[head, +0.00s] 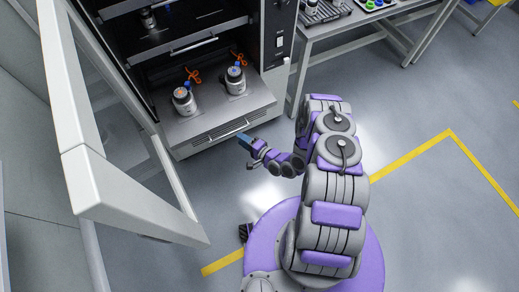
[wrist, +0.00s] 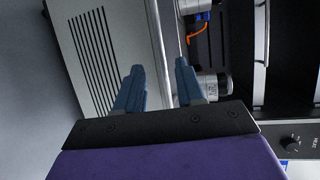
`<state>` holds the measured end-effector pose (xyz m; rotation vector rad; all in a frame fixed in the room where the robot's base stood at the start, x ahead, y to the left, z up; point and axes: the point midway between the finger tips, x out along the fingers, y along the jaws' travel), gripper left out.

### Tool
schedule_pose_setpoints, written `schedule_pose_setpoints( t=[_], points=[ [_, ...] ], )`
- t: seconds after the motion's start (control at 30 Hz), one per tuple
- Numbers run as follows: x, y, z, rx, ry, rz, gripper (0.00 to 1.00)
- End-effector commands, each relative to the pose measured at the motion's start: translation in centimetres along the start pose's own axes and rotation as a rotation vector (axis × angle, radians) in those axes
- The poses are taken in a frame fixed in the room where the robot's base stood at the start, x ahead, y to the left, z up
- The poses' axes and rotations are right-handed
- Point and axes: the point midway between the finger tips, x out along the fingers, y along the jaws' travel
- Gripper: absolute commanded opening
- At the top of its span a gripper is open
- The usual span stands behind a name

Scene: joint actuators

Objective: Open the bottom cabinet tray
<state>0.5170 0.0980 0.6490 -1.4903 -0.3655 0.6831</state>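The cabinet (head: 262,60) stands open-fronted at the upper left of the head view. A pale handle bar (wrist: 157,45) runs along the tray's front edge and appears between my fingers. My gripper (wrist: 158,67) is open, its two blue fingers apart. In the head view my gripper (head: 243,138) is at the right part of the tray front; whether it touches is unclear.
The cabinet's glass door (head: 120,185) stands swung open on the left. An upper shelf (head: 180,42) holds another bottle. A workbench (head: 345,22) with small items stands at the right. The grey floor (head: 420,140), with yellow lines, is clear to the right.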

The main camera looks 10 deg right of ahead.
Motion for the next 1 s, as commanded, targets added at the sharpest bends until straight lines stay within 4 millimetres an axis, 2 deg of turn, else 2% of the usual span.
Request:
schedule_pose_setpoints(
  t=[0.03, 0.2, 0.5, 0.7, 1.0],
  points=[
    [-1.1, -0.1, -0.1, 0.005, 0.006, 0.001, 0.38],
    [-4.1, -0.1, -0.1, 0.006, 0.007, 0.000, 0.38],
    [-8.3, 0.1, -0.1, 0.004, 0.005, 0.002, 0.38],
    [-9.6, 0.1, 0.0, 0.003, 0.001, 0.002, 0.38],
    [-9.9, 0.1, 0.0, 0.001, 0.001, 0.001, 0.38]
  ],
)
